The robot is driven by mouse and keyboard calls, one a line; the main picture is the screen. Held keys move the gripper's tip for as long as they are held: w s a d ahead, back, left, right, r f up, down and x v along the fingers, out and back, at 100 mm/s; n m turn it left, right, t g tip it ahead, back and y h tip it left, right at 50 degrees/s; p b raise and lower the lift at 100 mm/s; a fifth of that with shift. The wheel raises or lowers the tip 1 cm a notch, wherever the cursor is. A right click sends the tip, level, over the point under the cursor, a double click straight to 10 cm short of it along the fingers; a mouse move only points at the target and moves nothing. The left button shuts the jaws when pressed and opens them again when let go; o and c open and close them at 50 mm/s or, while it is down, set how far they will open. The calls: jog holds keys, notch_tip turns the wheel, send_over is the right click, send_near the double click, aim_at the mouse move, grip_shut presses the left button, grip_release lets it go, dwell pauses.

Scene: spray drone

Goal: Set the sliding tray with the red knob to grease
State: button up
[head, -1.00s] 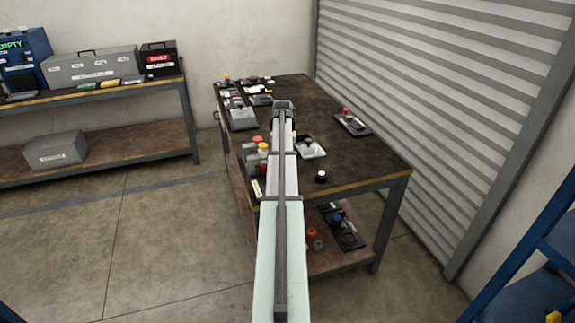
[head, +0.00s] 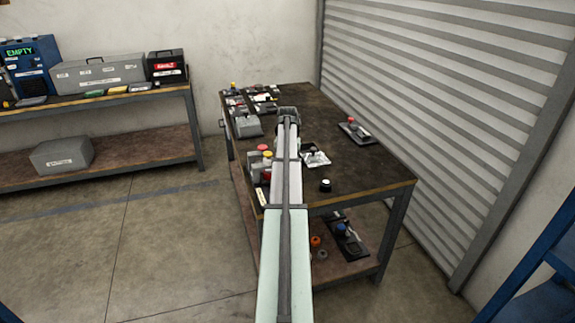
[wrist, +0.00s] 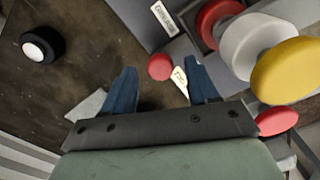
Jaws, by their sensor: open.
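A dark flat tray (head: 357,133) with a red knob (head: 351,121) lies at the right of the table in the head view. A cluster of red, white and yellow knobs stands at the table's left edge; its yellow knob (wrist: 288,70) fills the right of the wrist view. My gripper shows in the wrist view (wrist: 163,85), with its two blue fingers apart and nothing between them. A small red round knob (wrist: 160,67) and a white tag (wrist: 180,80) show below and beyond the fingertips; the tag's writing is unreadable. My arm hides part of the table in the head view.
A black knob with a white top (head: 326,185) stands near the table's front edge. Grey blocks and small parts crowd the table's far left. A tray with a blue knob (head: 340,229) lies on the lower shelf. The table's right middle (head: 368,178) is bare.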

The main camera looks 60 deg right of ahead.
notch_tip(320, 180, up, 13)
dwell(0.4)
dwell(0.5)
